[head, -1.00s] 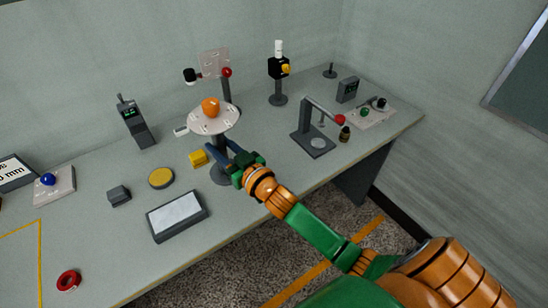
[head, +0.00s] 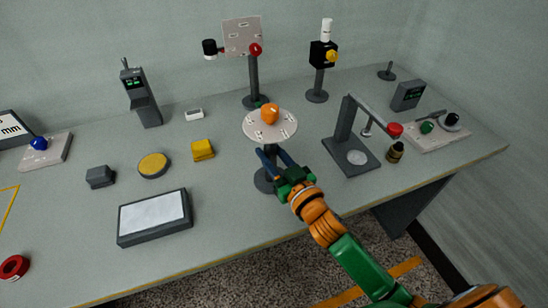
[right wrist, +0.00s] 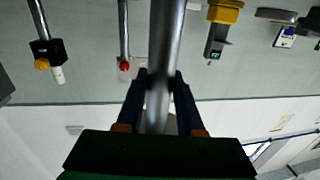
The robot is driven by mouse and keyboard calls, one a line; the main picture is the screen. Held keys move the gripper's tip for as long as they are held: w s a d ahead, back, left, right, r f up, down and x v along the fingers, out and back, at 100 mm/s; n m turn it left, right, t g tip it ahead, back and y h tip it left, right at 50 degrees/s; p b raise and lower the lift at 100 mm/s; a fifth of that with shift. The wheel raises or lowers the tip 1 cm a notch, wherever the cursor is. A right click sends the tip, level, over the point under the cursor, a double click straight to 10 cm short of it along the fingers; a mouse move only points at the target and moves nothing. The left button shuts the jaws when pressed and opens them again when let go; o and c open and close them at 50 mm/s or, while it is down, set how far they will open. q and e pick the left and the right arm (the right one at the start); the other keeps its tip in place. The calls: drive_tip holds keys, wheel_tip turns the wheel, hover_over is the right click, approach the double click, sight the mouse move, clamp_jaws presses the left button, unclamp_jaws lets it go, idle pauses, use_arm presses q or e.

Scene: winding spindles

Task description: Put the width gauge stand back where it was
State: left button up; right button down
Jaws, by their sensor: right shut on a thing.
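The width gauge stand, taken to be the one in my grip, has a pale round disc (head: 270,125) with an orange knob (head: 270,113) on top, and a dark round base (head: 265,181). It looks upright. My right gripper (head: 277,158) is shut on its post below the disc. In the right wrist view the grey post (right wrist: 163,60) runs between the fingers. I cannot tell whether the base touches the table. My left gripper is not in view.
A grey angled fixture (head: 345,122) stands right of the held stand. A yellow block (head: 203,150) and a grey tray (head: 155,217) lie to the left.

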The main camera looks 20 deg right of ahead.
drive_tip(key=c, duration=1)
unclamp_jaws()
drive_tip(key=o, duration=0.5)
drive_tip(key=shift+s+a+r, duration=0.15)
drive_tip(key=shift+s+a, duration=0.05)
drive_tip(key=shift+d, duration=0.1)
drive_tip(key=shift+s+f, duration=0.2)
drive_tip(key=shift+s, duration=0.15)
drive_tip(key=s, duration=0.3)
drive_tip(key=s+d+b, duration=0.1)
drive_tip(key=s, duration=0.3)
drive_tip(key=s+d, duration=0.1)
drive_tip(key=s, duration=0.3)
drive_tip(key=shift+d+r+b, duration=0.1)
drive_tip(key=shift+r+b, duration=0.05)
drive_tip(key=shift+b, duration=0.2)
